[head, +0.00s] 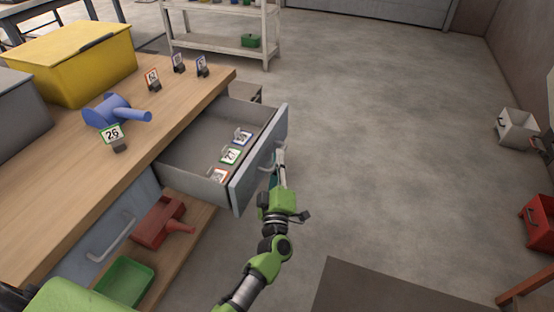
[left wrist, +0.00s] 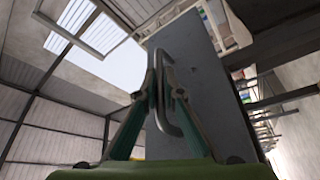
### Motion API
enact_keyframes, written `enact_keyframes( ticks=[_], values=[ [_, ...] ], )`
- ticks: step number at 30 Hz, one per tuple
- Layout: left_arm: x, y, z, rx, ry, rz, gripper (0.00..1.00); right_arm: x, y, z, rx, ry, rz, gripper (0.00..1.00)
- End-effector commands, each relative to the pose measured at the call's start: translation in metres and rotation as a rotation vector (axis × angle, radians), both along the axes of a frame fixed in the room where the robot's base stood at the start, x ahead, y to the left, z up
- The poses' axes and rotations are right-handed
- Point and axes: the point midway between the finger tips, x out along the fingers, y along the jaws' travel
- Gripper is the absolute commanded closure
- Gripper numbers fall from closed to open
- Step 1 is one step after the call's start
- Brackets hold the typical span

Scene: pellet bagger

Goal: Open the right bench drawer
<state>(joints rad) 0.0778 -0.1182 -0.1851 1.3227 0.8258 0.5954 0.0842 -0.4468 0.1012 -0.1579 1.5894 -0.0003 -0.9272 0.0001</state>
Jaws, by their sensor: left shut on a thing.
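The right bench drawer (head: 213,143) stands pulled out from the bench, and its inside shows. Several numbered cards lie in it, among them a green-edged one (head: 230,156) and a blue-edged one (head: 243,138). My left gripper (head: 278,160) is at the drawer's grey front and shut on its handle. In the left wrist view the handle (left wrist: 165,95) passes between the two fingers (left wrist: 160,85), with the grey drawer front (left wrist: 205,85) behind it. My right gripper is not in view.
The wooden bench top (head: 60,190) holds a yellow bin (head: 75,62), a blue scoop (head: 115,111) and several number cards on stands. A red scoop (head: 160,222) and a green tray (head: 124,282) sit on the lower shelf. The floor right of the drawer is clear.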

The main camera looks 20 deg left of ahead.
Motion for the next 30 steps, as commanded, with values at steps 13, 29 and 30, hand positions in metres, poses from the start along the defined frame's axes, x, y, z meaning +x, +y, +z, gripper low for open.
enact_keyframes(
  ticks=[13,29,30],
  values=[
    [-0.001,0.000,-0.001,0.000,0.001,0.000,0.75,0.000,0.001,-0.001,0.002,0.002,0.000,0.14],
    [-0.084,-0.023,-0.021,-0.002,0.005,-0.001,0.75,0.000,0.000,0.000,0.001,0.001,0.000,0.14],
    [-0.091,-0.025,-0.022,-0.001,0.005,0.000,0.75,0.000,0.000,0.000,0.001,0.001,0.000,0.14]
  ],
)
